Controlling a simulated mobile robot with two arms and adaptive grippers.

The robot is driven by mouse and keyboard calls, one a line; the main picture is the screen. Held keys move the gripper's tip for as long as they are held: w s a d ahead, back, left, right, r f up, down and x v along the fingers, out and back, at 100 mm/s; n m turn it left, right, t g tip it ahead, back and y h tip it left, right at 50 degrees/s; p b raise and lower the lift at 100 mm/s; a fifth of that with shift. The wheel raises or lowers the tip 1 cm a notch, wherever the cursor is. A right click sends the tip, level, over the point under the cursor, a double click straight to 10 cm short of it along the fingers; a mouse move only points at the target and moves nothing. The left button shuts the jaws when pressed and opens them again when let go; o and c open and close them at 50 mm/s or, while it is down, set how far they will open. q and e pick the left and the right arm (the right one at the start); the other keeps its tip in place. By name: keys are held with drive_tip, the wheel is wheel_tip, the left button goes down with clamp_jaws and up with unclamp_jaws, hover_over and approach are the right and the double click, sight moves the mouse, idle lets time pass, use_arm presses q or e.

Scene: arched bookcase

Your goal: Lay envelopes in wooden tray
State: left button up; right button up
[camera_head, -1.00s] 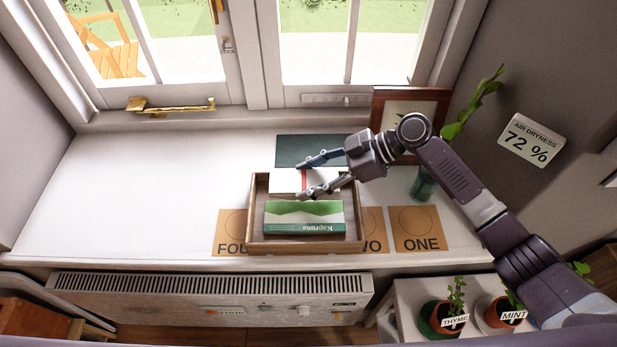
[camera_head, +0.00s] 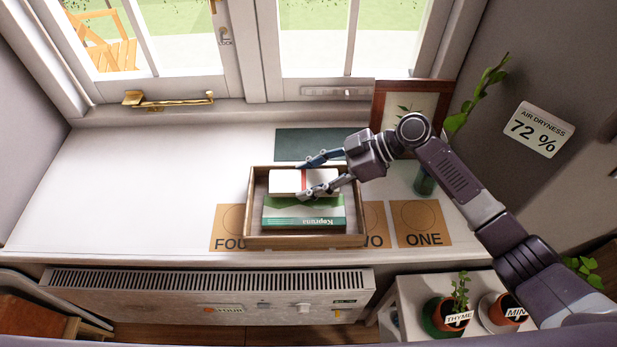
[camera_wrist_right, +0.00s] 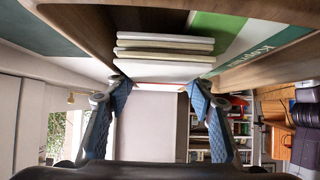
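The wooden tray (camera_head: 355,240) stands on the windowsill. Several white envelopes (camera_head: 284,187), the top one with a red stripe, lie stacked flat in its back part. They also show edge-on in the right wrist view (camera_wrist_right: 165,50). A green and white box (camera_head: 303,220) lies in front of them in the tray. My right gripper (camera_head: 299,181) is at the top of the stack, fingers apart near its front and back edges. Contact with the top envelope cannot be told. My left gripper is out of view.
Orange cards (camera_head: 420,223) with number words lie around the tray, partly covered by it. A dark green sheet (camera_head: 305,143) lies behind. A framed picture (camera_head: 432,98) and a plant (camera_head: 425,182) stand at right. The sill's left side is clear.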

drive_tip(key=o, duration=0.5)
drive_tip(key=shift+c, duration=0.2)
drive_tip(key=shift+d, duration=0.15)
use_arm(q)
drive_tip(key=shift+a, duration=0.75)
use_arm(e)
drive_tip(key=shift+v, duration=3.9)
